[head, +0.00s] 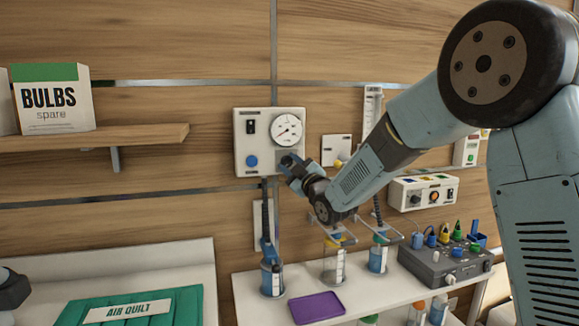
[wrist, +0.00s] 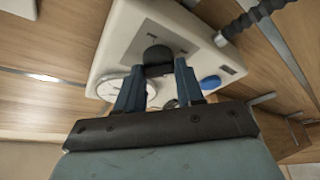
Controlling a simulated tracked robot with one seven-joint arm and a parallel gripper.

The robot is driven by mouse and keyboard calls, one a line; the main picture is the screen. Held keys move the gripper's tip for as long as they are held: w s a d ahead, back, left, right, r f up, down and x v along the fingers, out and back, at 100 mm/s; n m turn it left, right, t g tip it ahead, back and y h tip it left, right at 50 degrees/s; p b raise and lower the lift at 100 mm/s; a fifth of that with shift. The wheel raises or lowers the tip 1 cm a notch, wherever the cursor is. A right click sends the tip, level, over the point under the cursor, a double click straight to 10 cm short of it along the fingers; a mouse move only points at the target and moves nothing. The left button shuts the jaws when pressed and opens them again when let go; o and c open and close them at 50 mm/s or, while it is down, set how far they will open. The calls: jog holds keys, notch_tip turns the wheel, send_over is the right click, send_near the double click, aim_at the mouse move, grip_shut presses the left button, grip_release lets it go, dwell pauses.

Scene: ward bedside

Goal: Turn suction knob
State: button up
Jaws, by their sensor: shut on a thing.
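A white suction panel (head: 242,143) is on the wood wall in the head view, with a round gauge (head: 287,129), a blue button (head: 251,160) and a black switch (head: 250,127). The blue button (wrist: 210,82) and part of the gauge (wrist: 135,92) show beside the fingers. No mark of the knob's angle is visible.
Below stand jars with tubes (head: 272,277), a purple tray (head: 317,307) and a grey device (head: 446,265) on a white counter (head: 250,310). A ribbed hose (head: 265,215) hangs under the panel. A shelf (head: 140,138) with a bulbs box (head: 52,98) is at left.

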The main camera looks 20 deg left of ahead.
jog(key=shift+s+a+f, duration=0.1)
jog(key=shift+f, duration=0.05)
jog(key=m+t, duration=0.1)
jog(key=m, duration=0.1)
jog(key=m+t, duration=0.1)
jog(key=m, duration=0.2)
jog(key=shift+h, duration=0.4)
jog(key=m+t+h, duration=0.1)
jog(key=m, duration=0.2)
jog(key=m+t+h, duration=0.1)
jog(key=m, duration=0.2)
jog(key=shift+a+f+m+h, duration=0.1)
jog(key=shift+m+h, duration=0.2)
jog(key=shift+m, duration=0.1)
jog(key=m+t+h, duration=0.1)
jog(key=m, duration=0.2)
jog(key=m+h, duration=0.2)
jog(key=m, duration=0.1)
jog(key=shift+s+m+t, duration=0.1)
jog(key=shift+m+t, duration=0.2)
jog(key=shift+t, duration=0.1)
jog(key=shift+m+h, duration=1.5)
jog(key=shift+m, duration=1)
jog(key=o, duration=1)
